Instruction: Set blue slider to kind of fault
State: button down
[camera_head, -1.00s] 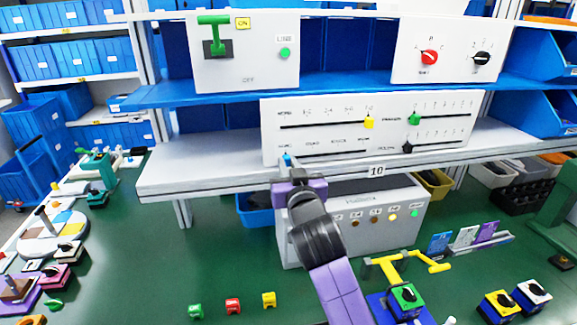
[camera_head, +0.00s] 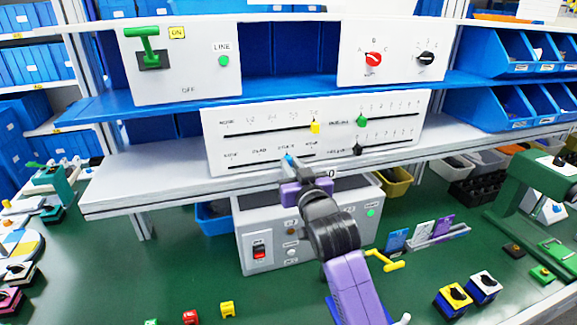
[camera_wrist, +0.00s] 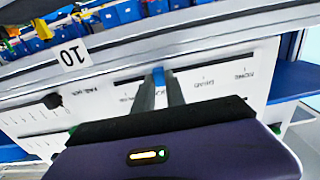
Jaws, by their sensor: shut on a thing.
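The blue slider (camera_head: 287,157) is on the lower left slot of the white slider panel (camera_head: 213,137). It sits just below the third of the small printed labels above that slot, which are too small to read surely in the head view. My gripper (camera_head: 291,165) reaches up to it from below and is shut on it. In the wrist view the blue slider (camera_wrist: 158,76) shows between the two grey fingertips (camera_wrist: 159,86). That view is turned over, so the panel's lettering appears upside down. The dark slot runs on both sides of the fingers.
The panel also carries a yellow slider (camera_head: 315,127), a green slider (camera_head: 361,121) and a black slider (camera_head: 358,150). The shelf edge (camera_head: 140,199) lies just under it. A grey box with a red switch (camera_head: 259,252) stands below, close to my arm.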

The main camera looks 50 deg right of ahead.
jog(key=c, duration=1.4)
grip_release()
jog(key=shift+o, duration=0.2)
jog(key=b+v, duration=0.1)
jog(key=v, duration=0.6)
jog(key=shift+s+a+b, duration=0.25)
jog(key=shift+s+b, duration=0.1)
jog(key=shift+b, duration=0.05)
